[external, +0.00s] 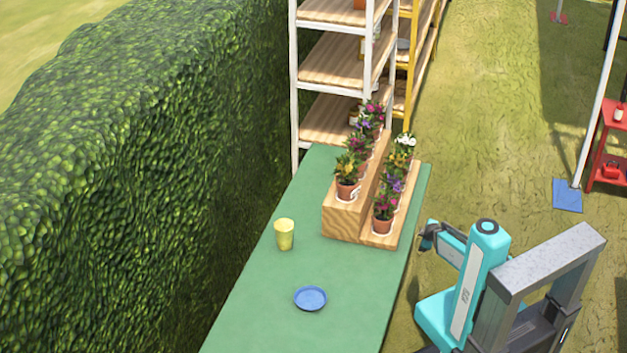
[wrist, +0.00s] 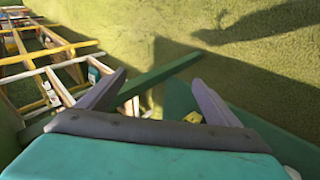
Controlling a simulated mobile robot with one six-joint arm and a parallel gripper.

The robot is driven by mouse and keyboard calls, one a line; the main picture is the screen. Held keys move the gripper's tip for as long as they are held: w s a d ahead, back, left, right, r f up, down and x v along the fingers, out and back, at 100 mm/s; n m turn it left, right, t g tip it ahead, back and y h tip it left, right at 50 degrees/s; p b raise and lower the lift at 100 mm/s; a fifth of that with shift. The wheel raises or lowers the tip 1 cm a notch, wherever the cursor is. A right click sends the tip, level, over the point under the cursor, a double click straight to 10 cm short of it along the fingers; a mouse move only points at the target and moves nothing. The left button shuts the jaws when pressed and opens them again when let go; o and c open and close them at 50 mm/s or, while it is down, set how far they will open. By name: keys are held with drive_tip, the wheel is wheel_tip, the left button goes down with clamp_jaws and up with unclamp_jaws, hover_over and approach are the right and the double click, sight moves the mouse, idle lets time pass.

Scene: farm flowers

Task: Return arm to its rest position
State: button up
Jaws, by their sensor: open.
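My teal arm (external: 470,285) is folded up beside the right edge of the green table (external: 250,320). My gripper (external: 428,236) is a small dark shape at the arm's left end, close to the table edge and below the wooden step stand. In the wrist view my gripper (wrist: 158,95) shows two grey fingers spread wide apart.
A wooden step stand (external: 342,222) holds several potted flowers at the table's far end. A yellow cup (external: 284,235) and a blue saucer (external: 310,298) stand on the table. A hedge (external: 140,170) runs along the left. White shelves (external: 335,65) stand behind.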

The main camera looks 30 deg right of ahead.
drive_tip(key=s+a+f+m+g+y, duration=0.1)
drive_tip(key=s+a+f+m+g, duration=0.15)
drive_tip(key=s+a+f, duration=0.35)
drive_tip(key=s+a+f+m+g+y, duration=0.1)
drive_tip(key=s+a+f+m+g, duration=0.15)
drive_tip(key=s+a+f, duration=0.5)
drive_tip(key=s+a+m+g+y, duration=0.1)
drive_tip(key=s+a+m+g, duration=0.1)
drive_tip(key=s, duration=0.9)
drive_tip(key=s+a+m+g+y+p, duration=0.1)
drive_tip(key=s+a+g, duration=0.4)
drive_tip(key=s, duration=0.6)
drive_tip(key=shift+a+m, duration=0.4)
drive_tip(key=shift+a, duration=0.75)
